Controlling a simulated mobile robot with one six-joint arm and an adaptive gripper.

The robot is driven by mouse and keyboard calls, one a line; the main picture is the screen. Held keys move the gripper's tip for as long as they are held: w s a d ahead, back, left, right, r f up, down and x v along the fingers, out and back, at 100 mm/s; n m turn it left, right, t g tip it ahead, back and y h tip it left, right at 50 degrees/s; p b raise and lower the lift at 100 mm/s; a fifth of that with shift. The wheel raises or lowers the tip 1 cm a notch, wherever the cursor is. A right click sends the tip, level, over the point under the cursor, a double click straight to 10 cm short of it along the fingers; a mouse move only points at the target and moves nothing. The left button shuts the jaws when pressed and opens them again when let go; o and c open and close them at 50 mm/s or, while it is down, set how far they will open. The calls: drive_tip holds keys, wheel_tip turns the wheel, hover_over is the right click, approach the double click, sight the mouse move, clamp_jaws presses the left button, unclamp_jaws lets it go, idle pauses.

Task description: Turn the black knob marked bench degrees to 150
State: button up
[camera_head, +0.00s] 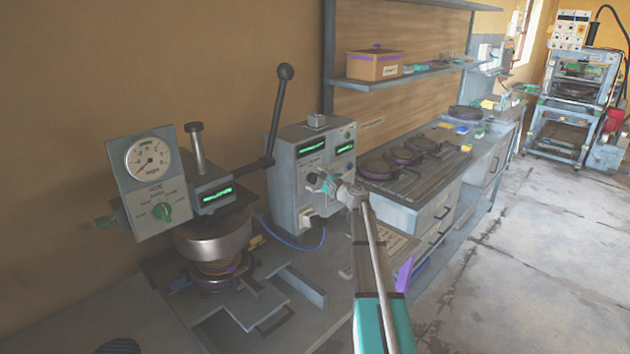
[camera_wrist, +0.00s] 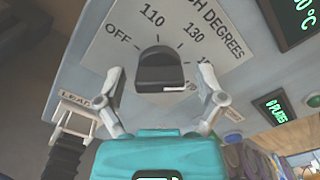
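The black knob (camera_wrist: 162,66) shows in the wrist view on a pale dial plate (camera_wrist: 205,38) with OFF, 110 and 130 readable. A further number at the right is partly covered by my finger, and the heading shows only as "H DEGREES". I cannot tell which mark the knob points at. My gripper (camera_wrist: 160,80) is open, with one finger on each side of the knob and a visible gap to both sides. In the head view my gripper (camera_head: 328,183) is at the front of the grey control box (camera_head: 288,168); the knob is hidden there.
The wrist view shows green displays (camera_wrist: 275,108) right of the dial and a LEAD label (camera_wrist: 77,100) at left. In the head view a press with a gauge (camera_head: 151,160) stands left, its black lever (camera_head: 277,120) rising behind. A bench with dark round plates (camera_head: 402,153) extends right.

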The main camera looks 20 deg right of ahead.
drive_tip(key=shift+s, duration=0.15)
drive_tip(key=v, duration=1.1)
drive_tip(key=shift+s+d, duration=0.2)
drive_tip(key=shift+s, duration=0.15)
